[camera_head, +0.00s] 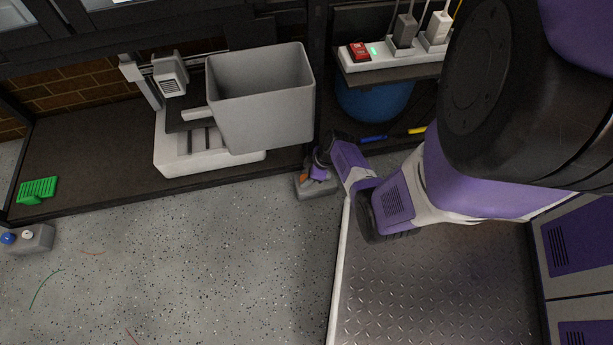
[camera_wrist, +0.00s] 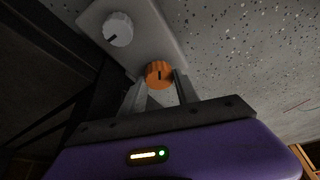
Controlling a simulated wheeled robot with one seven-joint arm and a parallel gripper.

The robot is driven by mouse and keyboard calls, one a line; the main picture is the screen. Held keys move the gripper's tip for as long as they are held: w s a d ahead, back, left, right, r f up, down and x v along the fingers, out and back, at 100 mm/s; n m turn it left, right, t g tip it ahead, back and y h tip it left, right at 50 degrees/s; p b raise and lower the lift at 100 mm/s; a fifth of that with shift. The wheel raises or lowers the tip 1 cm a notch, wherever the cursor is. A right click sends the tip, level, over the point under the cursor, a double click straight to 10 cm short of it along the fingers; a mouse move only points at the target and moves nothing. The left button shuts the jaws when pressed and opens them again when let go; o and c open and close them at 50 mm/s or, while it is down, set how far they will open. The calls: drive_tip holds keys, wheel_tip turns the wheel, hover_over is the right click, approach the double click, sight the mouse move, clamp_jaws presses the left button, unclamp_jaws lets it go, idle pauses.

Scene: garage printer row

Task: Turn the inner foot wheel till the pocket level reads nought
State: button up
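A grey foot block (camera_head: 316,190) sits on the floor by the bench's front edge. My gripper (camera_head: 318,172) reaches down to this block. In the wrist view its two fingers (camera_wrist: 160,82) stand on either side of the orange wheel; I cannot tell whether they press on it. A second foot block (camera_head: 37,240) at the far left has a blue and a whitish wheel. I cannot make out a pocket level or its reading.
A white 3D printer (camera_head: 190,150) and a large grey bin (camera_head: 262,118) are on the dark lower shelf. A green part (camera_head: 37,190) lies at its left. A power strip (camera_head: 392,62) with a red switch is above a blue round object (camera_head: 375,100).

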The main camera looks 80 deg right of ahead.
clamp_jaws()
drive_tip(key=shift+a+m, duration=0.1)
drive_tip(key=shift+m, duration=0.2)
drive_tip(key=shift+m+h+p, duration=0.5)
drive_tip(key=shift+m+p, duration=0.1)
drive_tip(key=shift+m, duration=0.3)
drive_tip(key=shift+m+h+p, duration=0.6)
drive_tip(key=shift+m+h, duration=0.1)
drive_tip(key=shift+m, duration=1)
drive_tip(key=shift+w, duration=0.1)
drive_tip(key=o, duration=0.9)
unclamp_jaws()
